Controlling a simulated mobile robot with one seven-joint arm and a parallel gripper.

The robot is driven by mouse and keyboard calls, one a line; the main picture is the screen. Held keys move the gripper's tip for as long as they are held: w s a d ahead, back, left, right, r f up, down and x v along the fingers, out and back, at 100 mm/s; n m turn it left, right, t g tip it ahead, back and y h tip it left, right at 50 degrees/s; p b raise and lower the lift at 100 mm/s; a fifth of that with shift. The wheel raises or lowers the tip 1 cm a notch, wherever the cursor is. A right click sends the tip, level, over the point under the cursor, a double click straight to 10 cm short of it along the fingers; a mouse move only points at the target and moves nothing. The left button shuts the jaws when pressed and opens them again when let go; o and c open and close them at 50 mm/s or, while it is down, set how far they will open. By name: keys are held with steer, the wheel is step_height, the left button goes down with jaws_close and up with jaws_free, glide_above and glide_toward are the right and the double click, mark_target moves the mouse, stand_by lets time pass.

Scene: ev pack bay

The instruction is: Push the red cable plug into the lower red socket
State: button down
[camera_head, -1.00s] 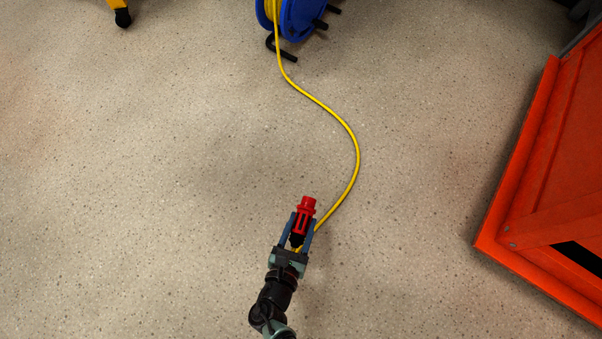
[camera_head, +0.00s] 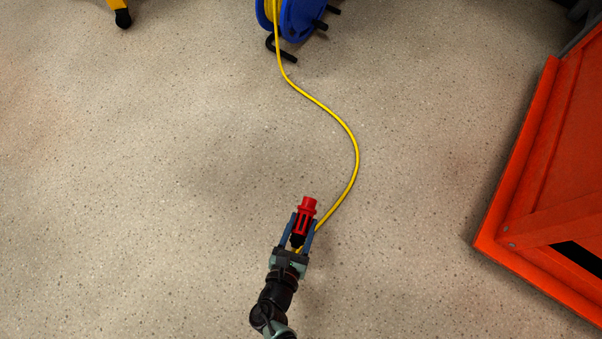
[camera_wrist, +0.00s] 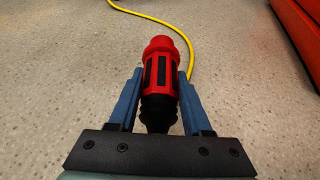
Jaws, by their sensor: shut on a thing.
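The red cable plug (camera_head: 306,207) is red with black grip strips and a black rear end. My gripper (camera_head: 303,224) is shut on it, with one blue finger on each side. In the wrist view the plug (camera_wrist: 159,72) sits between the fingers of my gripper (camera_wrist: 160,88), its red nose pointing away from my wrist. The yellow cable (camera_head: 357,150) runs from near the plug in a curve up to a blue reel. No red socket shows in either view.
The blue cable reel (camera_head: 298,20) stands at the top middle, with black feet. A large orange crate (camera_head: 555,190) fills the right side. A yellow object with a black foot (camera_head: 122,17) is at the top left. The speckled floor between them is clear apart from the cable.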

steer(key=s+d+r+p, duration=0.4)
steer(key=s+r+p, duration=0.2)
steer(key=r+p, duration=0.8)
steer(key=s+d+r+p, duration=0.5)
steer(key=r+p, duration=1)
steer(key=s+d+r+p, duration=0.5)
steer(key=s+r+p, duration=0.1)
steer(key=r+p, duration=0.8)
steer(key=shift+s+r, duration=0.3)
steer(key=shift+r, duration=0.55)
stand_by(0.8)
